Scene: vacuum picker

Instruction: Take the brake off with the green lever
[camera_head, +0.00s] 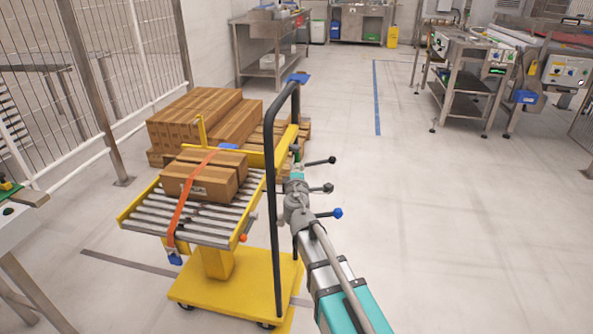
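A yellow trolley (225,287) with a roller top stands left of centre. Three levers with ball knobs stick out to the right beside its black handle bar (274,200): an upper black one (331,160), a middle dark one (327,188) and a lower blue one (337,213). An orange-red knob (243,237) sits at the roller top's corner. I cannot clearly make out a green lever; a small greenish spot shows near the upper lever. My arm reaches up from the bottom right, and my gripper (296,177) is at the levers, its fingers too small and overlapped to read.
Cartons (205,178) lie on the rollers under an orange strap (185,200). More stacked cartons (200,115) stand behind. A mesh fence (105,70) runs along the left. Steel machines (465,75) stand at the back right. The floor to the right is clear.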

